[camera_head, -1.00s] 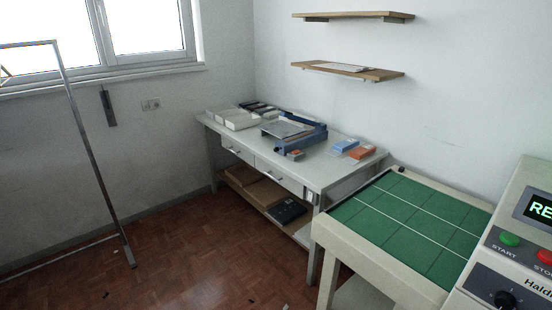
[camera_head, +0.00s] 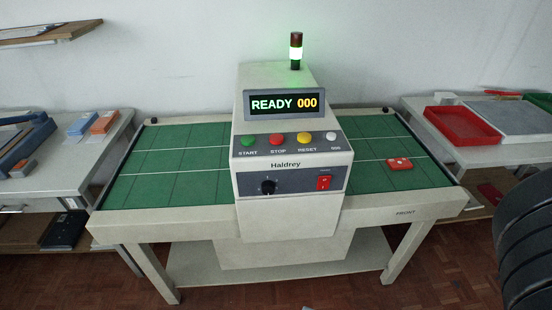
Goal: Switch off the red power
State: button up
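The red power switch (camera_head: 324,183) is a red rocker on the dark lower panel of the Haldrey machine (camera_head: 290,213), right of a black knob (camera_head: 268,186). Which way the rocker is pressed is too small to tell. The machine's display (camera_head: 284,104) reads "READY 000", and the signal tower (camera_head: 296,50) on top glows green. A row of green, red, yellow and pale buttons sits above the panel. My gripper is not in view.
The machine stands in the middle of a green-topped table (camera_head: 165,210). A red block (camera_head: 399,164) lies on its right half. A red tray (camera_head: 474,131) is on the right-hand bench. A black ribbed object (camera_head: 525,240) fills the right edge. Floor shows in front.

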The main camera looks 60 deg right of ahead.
aim_at(323, 182)
jog(key=z, duration=0.95)
